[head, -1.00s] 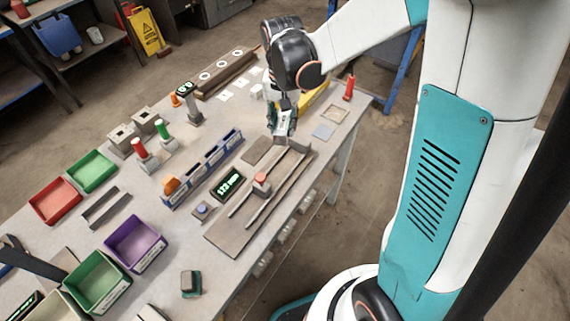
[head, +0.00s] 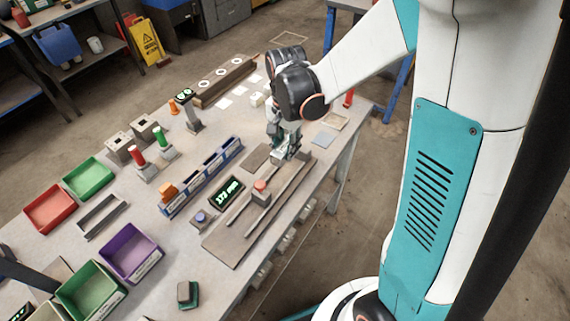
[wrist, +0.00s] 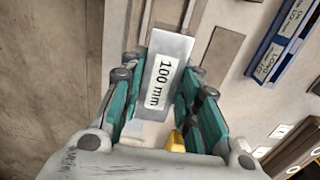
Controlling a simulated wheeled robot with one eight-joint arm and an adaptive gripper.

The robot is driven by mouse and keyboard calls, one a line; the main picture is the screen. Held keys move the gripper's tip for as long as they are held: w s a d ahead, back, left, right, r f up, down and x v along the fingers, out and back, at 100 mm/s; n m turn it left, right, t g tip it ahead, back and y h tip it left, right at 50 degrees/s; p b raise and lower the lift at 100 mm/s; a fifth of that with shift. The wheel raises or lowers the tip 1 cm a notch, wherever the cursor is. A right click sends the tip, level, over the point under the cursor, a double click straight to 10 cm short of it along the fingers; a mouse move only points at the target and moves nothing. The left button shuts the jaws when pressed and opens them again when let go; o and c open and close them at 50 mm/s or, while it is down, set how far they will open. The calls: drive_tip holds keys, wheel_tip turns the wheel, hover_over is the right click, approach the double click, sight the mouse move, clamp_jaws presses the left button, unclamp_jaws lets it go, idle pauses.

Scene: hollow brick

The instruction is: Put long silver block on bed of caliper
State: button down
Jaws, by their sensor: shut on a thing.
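The long silver block (wrist: 166,75), labelled "100 mm", is between my gripper's fingers in the wrist view. My gripper (head: 284,152) is shut on it, over the far end of the caliper bed in the head view. There the gripper mostly hides the block. The caliper bed (head: 228,243) is a long grey-brown plate with rails, and a slider with a red top (head: 261,192) stands midway along it. I cannot tell whether the block touches the bed. A dark display with green digits (head: 226,190) stands beside the bed.
A blue divided rack (head: 203,172) stands left of the bed. A flat brown plate (head: 256,157) lies beside its far end. Red (head: 50,208), green and purple (head: 131,250) bins fill the near left. A yellow object (wrist: 177,140) shows below the block in the wrist view.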

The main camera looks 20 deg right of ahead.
drive_tip(key=shift+f+b, duration=0.95)
drive_tip(key=shift+f, duration=2.55)
drive_tip(key=shift+f+b, duration=0.45)
drive_tip(key=shift+f, duration=0.05)
drive_tip(key=shift+f, duration=0.15)
drive_tip(key=c, duration=1.2)
unclamp_jaws()
